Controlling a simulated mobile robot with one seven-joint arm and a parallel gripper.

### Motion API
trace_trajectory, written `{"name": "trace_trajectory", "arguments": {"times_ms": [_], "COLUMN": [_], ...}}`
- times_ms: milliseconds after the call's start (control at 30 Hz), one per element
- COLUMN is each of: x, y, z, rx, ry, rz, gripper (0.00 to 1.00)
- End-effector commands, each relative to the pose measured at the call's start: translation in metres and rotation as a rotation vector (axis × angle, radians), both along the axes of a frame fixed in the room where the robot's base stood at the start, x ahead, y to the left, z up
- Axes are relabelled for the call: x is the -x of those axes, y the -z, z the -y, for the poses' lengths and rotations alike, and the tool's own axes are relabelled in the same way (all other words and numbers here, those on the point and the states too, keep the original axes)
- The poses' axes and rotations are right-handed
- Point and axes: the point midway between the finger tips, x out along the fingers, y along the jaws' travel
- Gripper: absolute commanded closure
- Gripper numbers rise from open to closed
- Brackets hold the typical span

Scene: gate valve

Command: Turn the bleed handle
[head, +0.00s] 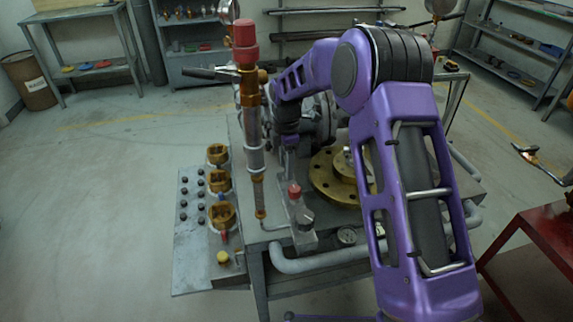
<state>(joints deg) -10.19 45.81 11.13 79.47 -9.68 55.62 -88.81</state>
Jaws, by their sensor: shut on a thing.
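My purple arm reaches over the grey bench, and my gripper (290,165) points down at its far end, small in the head view. Its fingers are close together, above a small red-topped fitting (294,190) on the bench's front part. The gripper is shut on what I take to be the bleed handle. The handle itself is mostly hidden by the fingers, and its angle cannot be made out. A dark knob (305,219) on a grey block sits just in front of the fitting.
A tall pipe with a red cap (245,42) stands close left of my gripper. A brass flange (335,178) lies to the right, partly behind my arm. Brass valves (221,215) line the left panel (190,262). A red table (535,250) stands at lower right.

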Motion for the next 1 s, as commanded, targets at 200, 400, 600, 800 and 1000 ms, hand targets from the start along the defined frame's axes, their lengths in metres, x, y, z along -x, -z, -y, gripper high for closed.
{"name": "trace_trajectory", "arguments": {"times_ms": [200,400,600,800,1000], "x": [-0.0003,-0.0004,-0.0004,-0.0004,-0.0005], "y": [-0.0003,-0.0004,-0.0006,-0.0007,-0.0008], "z": [-0.0001,-0.0002,-0.0003,-0.0003,-0.0003], "rx": [0.0,0.0,-0.001,-0.001,-0.001], "ry": [0.0,0.002,0.008,0.019,0.047], "rz": [0.001,0.001,0.002,0.002,0.002], "gripper": [1.0,1.0,1.0,1.0,1.0]}}
